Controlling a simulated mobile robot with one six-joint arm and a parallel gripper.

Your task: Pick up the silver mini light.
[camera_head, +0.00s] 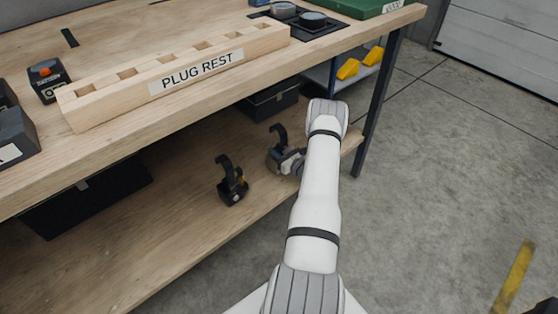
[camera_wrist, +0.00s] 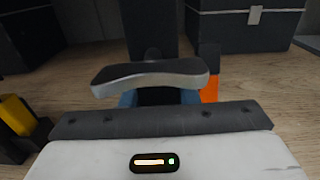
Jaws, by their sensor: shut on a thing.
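On the lower shelf, my gripper (camera_head: 294,163) reaches in from the right, its end partly hidden by my arm. It is shut on the mini light (camera_head: 273,158), a small grey and dark body with a black hooked strap standing up. In the wrist view my gripper (camera_wrist: 157,98) has bluish pads on both sides of a dark piece, below a curved dark top with a silver-grey edge, which I take as the silver mini light (camera_wrist: 150,76). An orange patch shows just right of it. Whether the light touches the shelf is hard to tell.
A second dark hooked item with a yellow detail (camera_head: 232,184) stands left of my gripper on the lower shelf (camera_head: 180,225). Dark bins (camera_head: 270,103) stand behind. The workbench top with the wooden plug rest (camera_head: 180,72) overhangs the shelf.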

